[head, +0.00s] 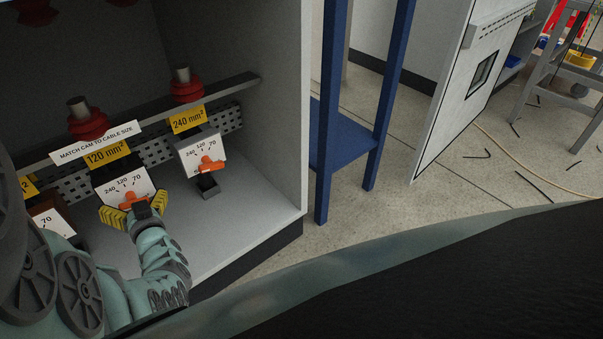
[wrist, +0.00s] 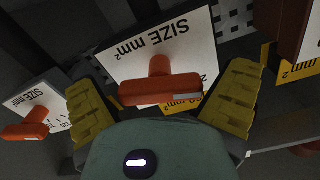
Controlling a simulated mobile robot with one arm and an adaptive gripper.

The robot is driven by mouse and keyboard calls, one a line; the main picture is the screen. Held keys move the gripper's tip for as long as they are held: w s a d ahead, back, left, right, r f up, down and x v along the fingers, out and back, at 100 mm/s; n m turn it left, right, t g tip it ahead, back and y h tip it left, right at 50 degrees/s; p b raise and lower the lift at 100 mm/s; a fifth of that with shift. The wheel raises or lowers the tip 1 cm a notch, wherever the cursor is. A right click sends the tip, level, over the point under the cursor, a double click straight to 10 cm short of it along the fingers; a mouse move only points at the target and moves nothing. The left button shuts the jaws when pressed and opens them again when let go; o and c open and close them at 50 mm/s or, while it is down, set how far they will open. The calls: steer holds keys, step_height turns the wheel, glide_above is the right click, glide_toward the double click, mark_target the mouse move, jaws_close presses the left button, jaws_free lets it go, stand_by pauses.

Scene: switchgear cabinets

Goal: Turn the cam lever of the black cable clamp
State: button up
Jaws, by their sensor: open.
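The black cable clamp (head: 102,176) is the middle one in the cabinet, under the yellow 120 mm² label. Its white dial face reads 240, 120, 70. Its orange cam lever (wrist: 160,90) shows in the wrist view as a T-shaped handle with a pale patch at one end. My gripper (head: 127,215) is open in front of this clamp, with yellow ribbed fingers on either side of the lever. In the wrist view gaps show between the lever and both fingers. The gripper partly hides the lever in the head view, and I cannot tell which number it points to.
A grey clamp (head: 197,152) with an orange lever stands to the right under the 240 mm² label. A brown clamp (head: 48,216) is close on the left, partly hidden by my arm. A sign (head: 95,142) reads "MATCH CAM TO CABLE SIZE". The cabinet floor (head: 245,207) at right is clear.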

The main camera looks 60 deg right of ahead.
steer(key=shift+s, duration=0.1)
steer(key=v, duration=1.1)
steer(key=shift+s, duration=0.4)
steer(key=shift+a+r, duration=0.1)
